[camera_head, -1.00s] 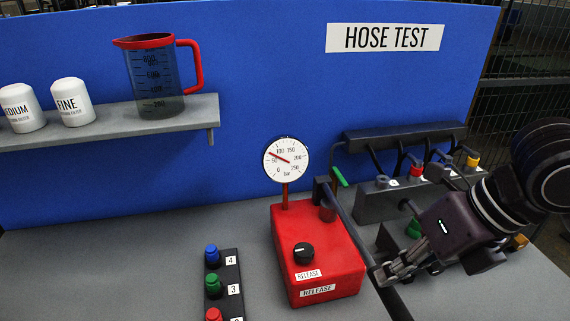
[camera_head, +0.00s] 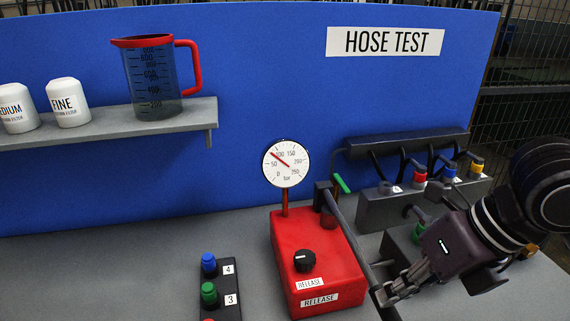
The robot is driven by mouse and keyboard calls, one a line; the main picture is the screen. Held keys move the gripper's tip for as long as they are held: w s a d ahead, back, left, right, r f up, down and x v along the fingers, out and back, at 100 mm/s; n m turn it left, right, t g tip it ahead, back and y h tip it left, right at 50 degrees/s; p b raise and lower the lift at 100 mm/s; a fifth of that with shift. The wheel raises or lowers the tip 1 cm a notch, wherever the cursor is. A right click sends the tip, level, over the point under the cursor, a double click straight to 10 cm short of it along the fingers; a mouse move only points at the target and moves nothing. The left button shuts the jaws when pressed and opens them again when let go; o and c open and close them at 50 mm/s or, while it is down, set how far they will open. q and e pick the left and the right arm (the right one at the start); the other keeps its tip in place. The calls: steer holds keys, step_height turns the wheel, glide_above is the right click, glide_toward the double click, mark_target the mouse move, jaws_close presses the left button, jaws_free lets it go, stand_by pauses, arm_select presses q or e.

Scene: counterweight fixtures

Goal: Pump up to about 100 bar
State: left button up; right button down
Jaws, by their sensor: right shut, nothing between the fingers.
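The red pump (camera_head: 322,262) stands on the grey bench, with a black knob (camera_head: 304,260) on top and RELEASE labels at its front. Its round white gauge (camera_head: 286,163) has a red needle between 50 and 100 bar, closer to 100. The dark pump lever (camera_head: 347,228) runs from the pump's back right toward the lower right; its far end leaves the picture. My right gripper (camera_head: 388,293) is shut at the lever's lower part; I cannot tell whether it touches it. My left gripper is not in view.
A block with coloured buttons (camera_head: 228,285) stands left of the pump. A grey manifold (camera_head: 400,205) with hoses and coloured fittings stands behind my right arm. A shelf (camera_head: 110,125) holds a measuring jug (camera_head: 153,80) and two white filters (camera_head: 68,102). The bench's left part is clear.

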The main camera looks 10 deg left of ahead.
arm_select(q)
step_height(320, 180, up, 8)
steer(key=p, duration=0.7)
arm_select(e)
step_height(320, 180, up, 12)
steer(key=shift+f, duration=0.35)
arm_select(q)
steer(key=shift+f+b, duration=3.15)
arm_select(e)
steer(key=shift+s+f, duration=0.1)
steer(key=shift+f, duration=3.25)
arm_select(q)
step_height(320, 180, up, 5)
steer(key=p, duration=0.5)
arm_select(e)
step_height(320, 180, up, 7)
